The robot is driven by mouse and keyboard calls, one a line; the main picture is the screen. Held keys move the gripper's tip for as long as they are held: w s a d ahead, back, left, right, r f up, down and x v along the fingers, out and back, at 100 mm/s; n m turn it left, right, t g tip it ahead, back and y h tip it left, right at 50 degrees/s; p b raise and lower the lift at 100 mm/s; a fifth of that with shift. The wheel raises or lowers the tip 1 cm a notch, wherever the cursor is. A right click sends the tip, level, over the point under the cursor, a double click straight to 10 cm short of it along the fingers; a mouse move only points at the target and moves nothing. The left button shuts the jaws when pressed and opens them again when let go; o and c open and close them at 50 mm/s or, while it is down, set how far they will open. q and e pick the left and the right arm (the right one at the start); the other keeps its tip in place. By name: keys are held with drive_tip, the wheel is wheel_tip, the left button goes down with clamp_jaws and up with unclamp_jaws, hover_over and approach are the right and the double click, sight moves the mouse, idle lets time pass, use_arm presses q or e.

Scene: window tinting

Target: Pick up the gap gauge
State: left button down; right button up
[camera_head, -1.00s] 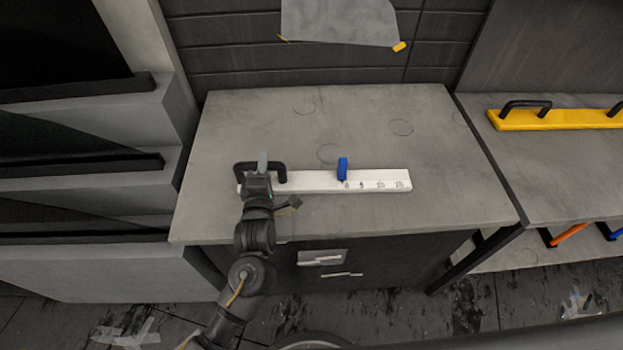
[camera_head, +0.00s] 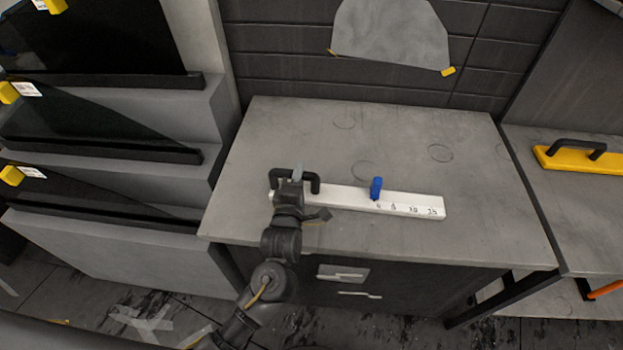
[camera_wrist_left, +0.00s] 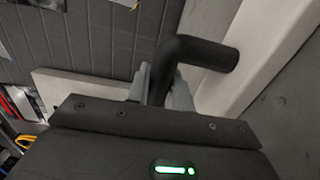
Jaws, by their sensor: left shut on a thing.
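The gap gauge (camera_head: 345,198) is a long white bar with a black handle at its left end, a blue slider (camera_head: 376,188) and printed numbers near its right end. In the head view it lies over the grey tabletop; I cannot tell whether it touches the top. My left gripper (camera_head: 297,175) is at the black handle. In the left wrist view the gripper (camera_wrist_left: 160,84) has its two grey fingers closed around the black handle bar (camera_wrist_left: 195,52). The fingers hide part of the handle. My right gripper is not in view.
The grey table (camera_head: 300,130) has free room behind and right of the gauge. A yellow tool with a black handle (camera_head: 580,160) lies on the right table. Dark glass sheets (camera_head: 90,105) stand in a stepped rack at the left. A grey sheet (camera_head: 390,35) hangs on the back wall.

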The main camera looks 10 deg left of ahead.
use_arm(q)
drive_tip(key=shift+r+p, duration=0.6)
drive_tip(key=shift+r, duration=0.35)
wheel_tip(320, 180, up, 3)
drive_tip(key=shift+s+d+f+p, duration=0.1)
drive_tip(key=shift+s+f+p, duration=0.1)
drive_tip(key=shift+p, duration=1)
drive_tip(key=s+d+r+p, duration=0.2)
drive_tip(key=s+r+p, duration=0.6)
drive_tip(key=s, duration=0.5)
drive_tip(key=shift+s+r+p, duration=0.2)
drive_tip(key=shift+r+p, duration=0.15)
drive_tip(key=shift+p, duration=0.7)
